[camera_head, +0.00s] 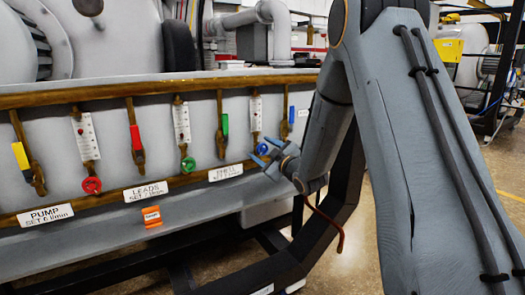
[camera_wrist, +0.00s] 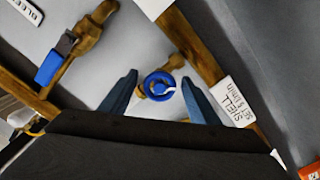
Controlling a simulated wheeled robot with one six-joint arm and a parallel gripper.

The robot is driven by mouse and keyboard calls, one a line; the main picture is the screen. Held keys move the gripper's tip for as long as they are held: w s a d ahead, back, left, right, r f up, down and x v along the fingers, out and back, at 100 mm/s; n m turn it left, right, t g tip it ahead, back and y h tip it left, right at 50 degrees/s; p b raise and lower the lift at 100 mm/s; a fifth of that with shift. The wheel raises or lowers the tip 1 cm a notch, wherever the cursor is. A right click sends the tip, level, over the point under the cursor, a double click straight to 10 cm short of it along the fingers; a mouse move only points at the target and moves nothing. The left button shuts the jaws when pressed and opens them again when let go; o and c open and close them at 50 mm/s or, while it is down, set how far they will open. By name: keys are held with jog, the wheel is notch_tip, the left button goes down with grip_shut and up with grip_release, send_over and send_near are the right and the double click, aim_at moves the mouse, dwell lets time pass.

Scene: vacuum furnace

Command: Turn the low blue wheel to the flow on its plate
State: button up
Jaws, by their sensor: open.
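The low blue wheel (camera_head: 262,149) sits on the lower brown pipe at the right end of the panel. In the wrist view the blue wheel (camera_wrist: 159,87) is a ring with a hub and a pale mark, centred between my fingers. My gripper (camera_head: 265,153) is open in front of the wheel, with its two blue fingers (camera_wrist: 160,95) on either side of it. I cannot tell whether they touch it. The SHELL plate (camera_head: 225,172) reads "SET" with a L/min figure too small to read surely; it also shows rotated in the wrist view (camera_wrist: 236,103).
A green wheel (camera_head: 188,163) and a red wheel (camera_head: 91,185) sit to the left on the same panel. Lever handles in blue (camera_head: 291,115), green (camera_head: 225,124), red (camera_head: 136,137) and yellow (camera_head: 20,156) hang between the white gauges. An orange tag (camera_head: 152,216) is on the ledge below.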

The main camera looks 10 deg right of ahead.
jog(key=v, duration=0.7)
jog(key=shift+s, duration=0.35)
jog(key=s+a+f+m+g+h, duration=0.2)
jog(key=s+a+m+g, duration=0.3)
jog(key=s, duration=0.9)
jog(key=s+a+f+m+g+h, duration=0.15)
jog(key=s+g, duration=0.45)
jog(key=s, duration=0.7)
jog(key=s+a+f+m+g+h, duration=0.15)
jog(key=s+a+g, duration=0.35)
jog(key=s, duration=0.9)
jog(key=d+r+m+g+p, duration=0.1)
jog(key=d+r+m+p, duration=0.2)
jog(key=d+r+p, duration=0.5)
jog(key=d+p, duration=0.1)
jog(key=p, duration=0.7)
jog(key=shift+d+r+h, duration=0.15)
jog(key=shift+r+h, duration=0.05)
jog(key=shift+h, duration=0.1)
